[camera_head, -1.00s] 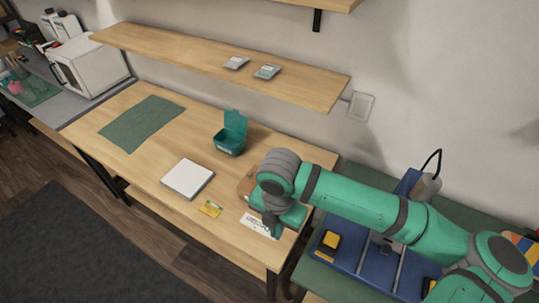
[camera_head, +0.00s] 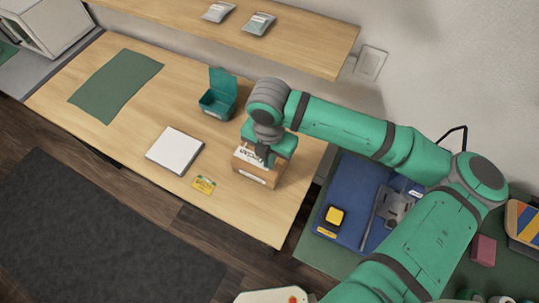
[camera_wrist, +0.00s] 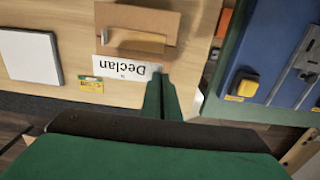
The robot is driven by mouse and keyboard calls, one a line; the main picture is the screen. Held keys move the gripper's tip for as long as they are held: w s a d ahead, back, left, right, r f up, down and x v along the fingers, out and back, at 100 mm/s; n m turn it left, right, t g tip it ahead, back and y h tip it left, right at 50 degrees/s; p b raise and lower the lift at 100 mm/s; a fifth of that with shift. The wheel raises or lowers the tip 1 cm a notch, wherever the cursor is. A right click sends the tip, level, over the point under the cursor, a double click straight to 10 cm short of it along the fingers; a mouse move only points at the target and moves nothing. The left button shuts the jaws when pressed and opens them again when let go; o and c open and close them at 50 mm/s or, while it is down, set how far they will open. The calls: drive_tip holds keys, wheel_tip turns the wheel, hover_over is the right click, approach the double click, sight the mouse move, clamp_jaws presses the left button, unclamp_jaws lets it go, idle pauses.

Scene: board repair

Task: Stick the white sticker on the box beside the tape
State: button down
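The white sticker (camera_wrist: 127,68), printed "Declan", is at my fingertips in the wrist view. My gripper (camera_wrist: 159,76) has its fingers close together on the sticker's end. In the head view, the sticker (camera_head: 246,155) appears over or against the upper part of the brown cardboard box (camera_head: 262,178); I cannot tell if it touches. The box (camera_wrist: 158,18) also shows just beyond the sticker in the wrist view. A lighter tan strip (camera_wrist: 137,40), perhaps the tape, lies on it. My gripper (camera_head: 268,158) hides part of the box in the head view.
A white square pad (camera_head: 174,150) and a yellow card (camera_head: 204,185) lie left of the box. An open teal container (camera_head: 217,103) stands behind, near a green mat (camera_head: 115,85). A shelf (camera_head: 300,40) overhangs the back. A blue mat with tools (camera_head: 350,190) is to the right.

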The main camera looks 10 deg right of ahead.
drive_tip(key=shift+f, duration=2.45)
drive_tip(key=shift+s+f, duration=0.1)
drive_tip(key=shift+f, duration=0.25)
drive_tip(key=c, duration=1.9)
unclamp_jaws()
drive_tip(key=shift+c, duration=0.2)
wheel_tip(320, 180, up, 17)
